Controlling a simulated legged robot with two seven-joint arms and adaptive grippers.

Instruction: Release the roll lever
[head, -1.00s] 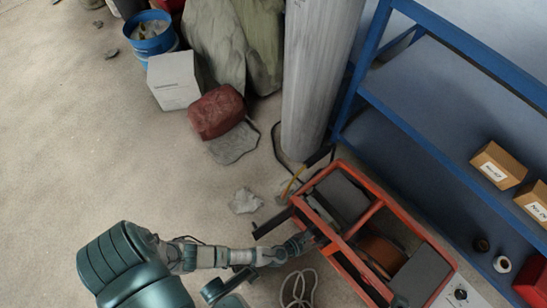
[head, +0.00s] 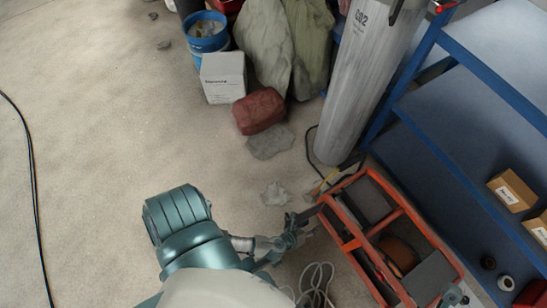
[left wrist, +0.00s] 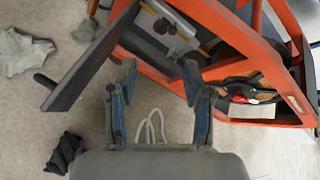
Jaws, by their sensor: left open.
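The orange-framed machine (head: 352,243) stands on the floor at lower right in the head view; its frame fills the top of the left wrist view (left wrist: 230,38). A long dark flat bar (left wrist: 82,72) slants beside it there; I cannot tell for sure whether this is the roll lever. My left gripper (head: 304,222) is at the machine's left corner. In the left wrist view its two fingers (left wrist: 158,76) are apart with nothing held between them. The bar lies left of the fingers, apparently apart from them.
A grey cylinder (head: 365,80) and blue shelving (head: 455,160) stand behind the machine. A red bundle (head: 260,111), a white box (head: 222,77) and a blue bucket (head: 207,33) are farther back. A pale cord (head: 316,283) lies near the gripper. The floor at left is mostly clear.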

